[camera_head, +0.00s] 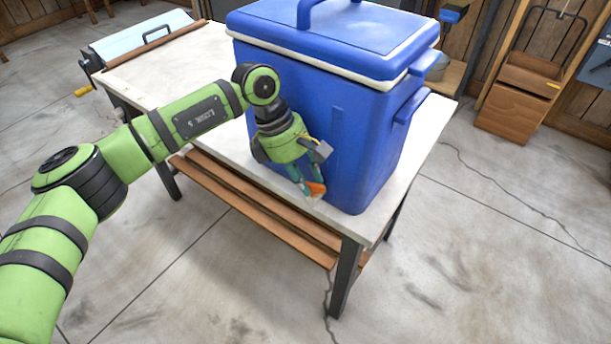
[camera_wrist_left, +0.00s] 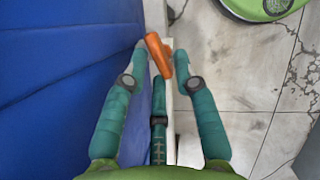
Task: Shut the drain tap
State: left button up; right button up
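The drain tap shows as an orange lever (camera_head: 316,189) low on the front of the blue cooler (camera_head: 345,130), near the table edge. In the left wrist view the orange lever (camera_wrist_left: 158,55) lies slantwise between my fingertips. My left gripper (camera_head: 308,187) points down in front of the cooler, at the tap. Its teal fingers (camera_wrist_left: 161,52) are drawn partly together, one on each side of the lever. I cannot tell whether both fingers touch or grip it. The tap's body is mostly hidden by the gripper. My right gripper is not in view.
The cooler stands on a pale-topped table (camera_head: 150,72) with a wooden slat shelf (camera_head: 250,210) below. The cooler's blue wall is close beside my left finger. Brown crates (camera_head: 515,105) stand at right.

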pick_arm(q)
jog(key=shift+a+r, duration=0.1)
jog(key=shift+r, duration=0.1)
jog(key=v, duration=1.1)
jog(key=shift+r, duration=0.3)
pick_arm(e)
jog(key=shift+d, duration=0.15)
